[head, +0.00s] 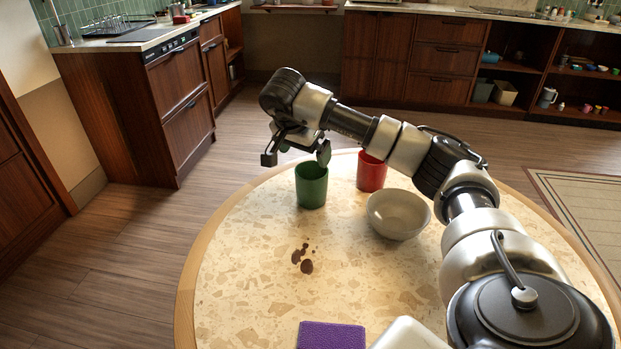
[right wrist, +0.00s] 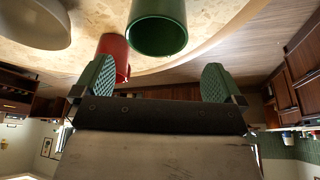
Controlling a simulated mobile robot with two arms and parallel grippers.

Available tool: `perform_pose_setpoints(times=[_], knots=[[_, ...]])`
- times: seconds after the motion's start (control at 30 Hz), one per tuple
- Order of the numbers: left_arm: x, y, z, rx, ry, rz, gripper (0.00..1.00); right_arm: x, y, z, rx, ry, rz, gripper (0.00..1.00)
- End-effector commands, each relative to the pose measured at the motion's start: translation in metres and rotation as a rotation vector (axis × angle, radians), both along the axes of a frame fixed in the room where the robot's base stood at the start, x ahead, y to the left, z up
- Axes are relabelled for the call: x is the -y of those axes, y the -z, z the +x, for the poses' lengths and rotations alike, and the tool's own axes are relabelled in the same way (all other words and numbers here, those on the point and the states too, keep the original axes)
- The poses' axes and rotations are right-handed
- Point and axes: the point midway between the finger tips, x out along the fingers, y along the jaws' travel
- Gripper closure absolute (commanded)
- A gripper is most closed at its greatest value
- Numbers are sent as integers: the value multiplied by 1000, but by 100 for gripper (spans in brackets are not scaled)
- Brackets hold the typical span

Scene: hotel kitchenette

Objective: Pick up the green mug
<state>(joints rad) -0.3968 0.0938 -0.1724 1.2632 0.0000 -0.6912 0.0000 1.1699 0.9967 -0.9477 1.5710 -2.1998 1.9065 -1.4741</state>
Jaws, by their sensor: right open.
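The green mug (head: 311,187) stands upright on the round table near its far edge. My right gripper (head: 296,157) is above the mug and a little behind it, with its fingers spread and nothing between them. In the right wrist view the green mug (right wrist: 158,27) shows at the top, beyond the two green finger pads (right wrist: 158,82) and apart from them. A red mug (head: 371,172) stands just right of the green one, and it also shows in the right wrist view (right wrist: 114,55). My left gripper is in neither view.
A pale bowl (head: 398,214) stands right of the green mug, below my right arm. Dark brown spots (head: 305,262) mark the table (head: 240,262). A purple cloth-like item (head: 331,336) and a white object (head: 409,336) are at the near edge. The table's left part is clear.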

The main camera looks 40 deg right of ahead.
Motion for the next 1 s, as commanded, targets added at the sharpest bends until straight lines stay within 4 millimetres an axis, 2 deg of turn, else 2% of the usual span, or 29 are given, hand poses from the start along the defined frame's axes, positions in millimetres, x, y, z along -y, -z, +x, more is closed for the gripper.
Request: perform_pose_setpoints(times=[0.03,0.2,0.43,0.7,1.0], knots=[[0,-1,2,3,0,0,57,4,10,0,-6,2,0,0],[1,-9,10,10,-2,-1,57,13,34,2,-5,2,0,0],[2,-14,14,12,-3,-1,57,18,52,3,-4,2,-1,0],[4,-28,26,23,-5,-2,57,28,88,4,-4,2,0,0],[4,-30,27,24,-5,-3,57,30,93,5,-2,1,0,0]])
